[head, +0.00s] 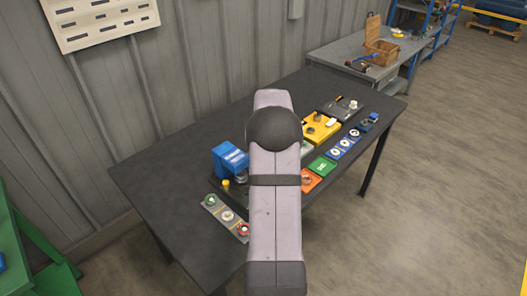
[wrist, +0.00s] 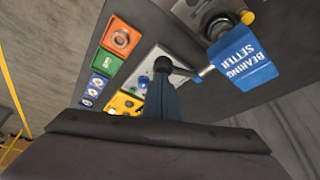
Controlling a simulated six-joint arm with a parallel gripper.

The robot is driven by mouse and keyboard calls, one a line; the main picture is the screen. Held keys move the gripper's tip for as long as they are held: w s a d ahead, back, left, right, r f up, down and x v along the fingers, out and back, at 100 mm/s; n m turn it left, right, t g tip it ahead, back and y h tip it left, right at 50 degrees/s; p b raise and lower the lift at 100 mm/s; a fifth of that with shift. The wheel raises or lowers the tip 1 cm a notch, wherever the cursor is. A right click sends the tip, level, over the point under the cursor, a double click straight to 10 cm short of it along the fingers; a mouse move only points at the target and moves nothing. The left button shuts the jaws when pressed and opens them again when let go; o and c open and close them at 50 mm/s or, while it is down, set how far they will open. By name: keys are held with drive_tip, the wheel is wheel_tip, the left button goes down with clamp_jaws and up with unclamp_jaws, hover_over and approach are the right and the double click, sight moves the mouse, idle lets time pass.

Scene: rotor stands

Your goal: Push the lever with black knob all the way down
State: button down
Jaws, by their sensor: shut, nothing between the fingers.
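In the wrist view a round black knob (wrist: 163,63) sits just beyond the tips of my gripper (wrist: 162,88). My gripper's narrow blue-grey fingers are shut and empty; they overlap the knob's near side, and I cannot tell whether they touch it. A pale metal rod (wrist: 206,72) comes out beside the blue bearing setter (wrist: 245,58) towards the knob; its join with the knob is not clear. In the head view the blue bearing setter (head: 230,158) stands on the table left of my arm. My arm hides the knob and gripper there.
The dark table (head: 150,190) is clear at the left. A panel with several round buttons (head: 228,215) lies near the setter. Right of my arm are an orange block (head: 311,181), a green block (head: 322,167), a blue panel (head: 345,146) and a yellow unit (head: 322,127).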

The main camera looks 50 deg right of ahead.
drive_tip(key=shift+f+b, duration=2.55)
drive_tip(key=shift+f, duration=1.3)
drive_tip(key=shift+r, duration=0.1)
drive_tip(key=shift+r+p, duration=4.7)
drive_tip(key=shift+r, duration=1.85)
